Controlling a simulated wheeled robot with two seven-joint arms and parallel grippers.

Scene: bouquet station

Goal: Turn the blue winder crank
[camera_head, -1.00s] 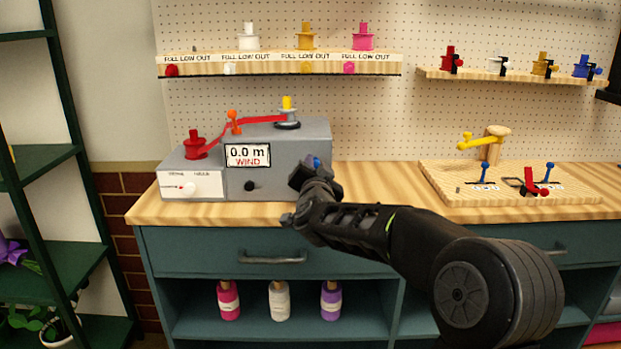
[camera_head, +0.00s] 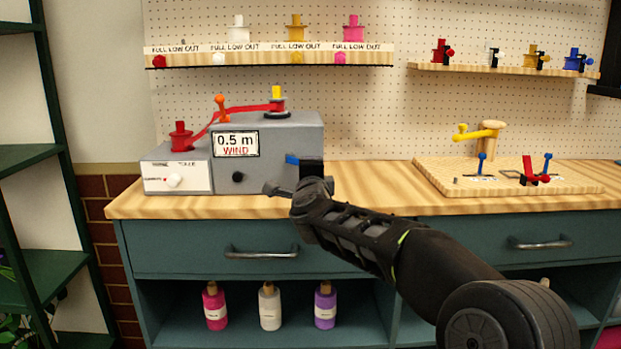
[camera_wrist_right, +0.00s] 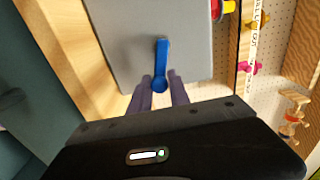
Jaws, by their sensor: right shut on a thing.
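The grey winder (camera_head: 285,140) sits on the workbench, and its display (camera_head: 236,144) reads 0.5 m WIND. A red ribbon (camera_head: 243,108) runs from the red spool (camera_head: 181,139) past an orange guide (camera_head: 221,106) to the yellow-topped spindle (camera_head: 277,100). My right gripper (camera_wrist_right: 160,88) is shut on the crank's knob end, with one finger on each side. My left gripper is not in view.
A wooden board (camera_head: 530,180) with a yellow arm, blue levers and a red part lies to the right on the bench. Shelves of spools (camera_head: 270,57) hang on the pegboard above. A drawer handle (camera_head: 262,252) sticks out below the bench edge.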

